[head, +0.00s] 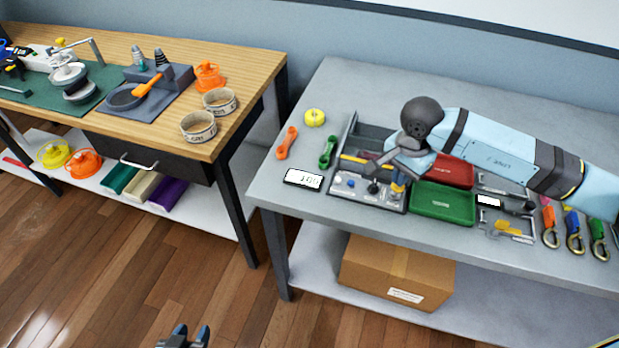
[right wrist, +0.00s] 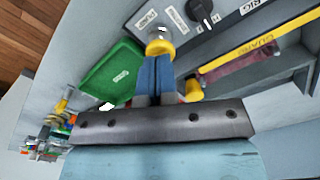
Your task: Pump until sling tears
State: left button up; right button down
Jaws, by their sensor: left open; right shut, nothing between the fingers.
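The test rig (head: 366,193) is a grey open-topped frame on the right table. In the right wrist view, a dark red strap (right wrist: 224,71), seemingly the sling, runs in it beside a yellow bar (right wrist: 240,54) marked GUARD. My right gripper (right wrist: 157,70) is shut with nothing between its blue fingers. Its tips are at a yellow, metal-ended piece (right wrist: 160,44) on the rig's front panel, perhaps the pump handle; I cannot tell whether they touch. A black knob (right wrist: 200,10) is beside it. My left gripper (head: 183,338) is open and empty, low at the head view's bottom edge.
A white display (head: 303,179) lies left of the rig, with orange (head: 287,142) and green (head: 328,152) links behind it. A green tray (head: 443,203) and red tray (head: 452,171) are to the right. A wooden bench (head: 250,62) stands at left.

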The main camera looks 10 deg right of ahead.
jog(key=shift+f, duration=0.15)
jog(key=shift+f+b, duration=1.25)
jog(key=shift+r, duration=0.2)
jog(key=shift+r+p, duration=0.7)
jog(key=shift+r, duration=0.5)
jog(key=shift+f, duration=0.15)
